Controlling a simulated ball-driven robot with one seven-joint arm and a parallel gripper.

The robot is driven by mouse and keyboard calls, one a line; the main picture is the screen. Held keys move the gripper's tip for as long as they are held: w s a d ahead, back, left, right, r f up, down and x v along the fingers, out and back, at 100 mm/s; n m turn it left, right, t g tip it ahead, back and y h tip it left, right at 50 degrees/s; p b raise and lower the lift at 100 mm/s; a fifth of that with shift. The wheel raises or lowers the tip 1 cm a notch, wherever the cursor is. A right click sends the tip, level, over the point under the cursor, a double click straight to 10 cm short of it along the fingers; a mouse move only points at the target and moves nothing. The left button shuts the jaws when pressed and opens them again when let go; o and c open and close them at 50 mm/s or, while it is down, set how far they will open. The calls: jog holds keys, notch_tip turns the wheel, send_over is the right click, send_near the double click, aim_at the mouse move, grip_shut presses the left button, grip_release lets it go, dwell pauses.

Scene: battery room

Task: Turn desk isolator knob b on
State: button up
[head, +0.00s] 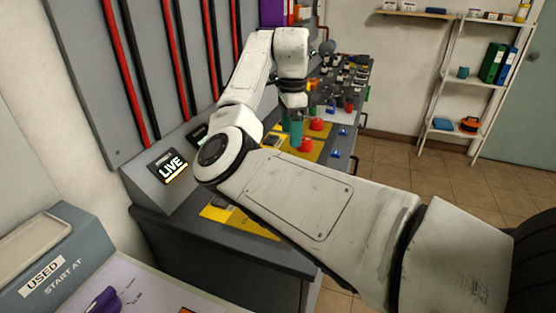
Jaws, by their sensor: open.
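My gripper (290,126) points down over the desk (284,258), with two teal fingers apart and nothing seen between them. A yellow panel (309,156) lies under and beside the fingers. Two red knob-like controls (306,144) stand on the yellow, just right of the fingers. Small blue parts (335,154) sit on the desk farther right. No label for knob b can be read, so I cannot tell which control it is. My arm and gripper hide part of the desk top, and a knob may be behind them.
A sloped box with a LIVE sign (172,168) stands at the desk's left. More controls (347,80) crowd the far end. A grey wall panel with red and black bars (165,60) rises behind. A white shelf rack (455,85) stands right, beyond open tiled floor (430,185).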

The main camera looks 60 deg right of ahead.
notch_tip(320, 180, down, 10)
jog(key=shift+s+a+f+b, duration=0.15)
jog(key=shift+f+b, duration=0.1)
jog(key=shift+b, duration=0.65)
jog(key=c, duration=1)
